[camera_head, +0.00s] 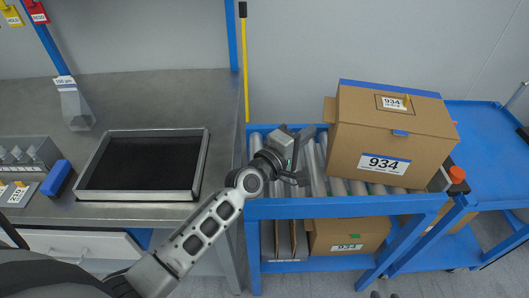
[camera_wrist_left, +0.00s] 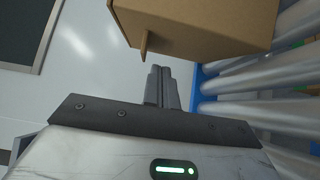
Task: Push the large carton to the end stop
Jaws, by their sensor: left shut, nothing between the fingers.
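The large carton (camera_head: 378,138), brown with a blue top edge and a 934 label, stands upright on the roller conveyor (camera_head: 317,180). It also shows at the top of the left wrist view (camera_wrist_left: 200,22), with a flap hanging toward the fingers. My left gripper (camera_head: 318,130) is over the rollers at the carton's left side, its fingers (camera_wrist_left: 161,84) together and empty. They point toward the carton; I cannot tell whether they touch it. A dark fitting with an orange-red knob (camera_head: 457,174) is at the conveyor's right end, partly behind the carton; I cannot tell whether it is the end stop.
A metal bench (camera_head: 110,100) with a black-lined tray (camera_head: 199,172) stands to the left. A smaller carton (camera_head: 345,235) is on the shelf below the rollers. A blue cart (camera_head: 490,150) stands at the right. A yellow post (camera_head: 244,70) rises behind the conveyor's left end.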

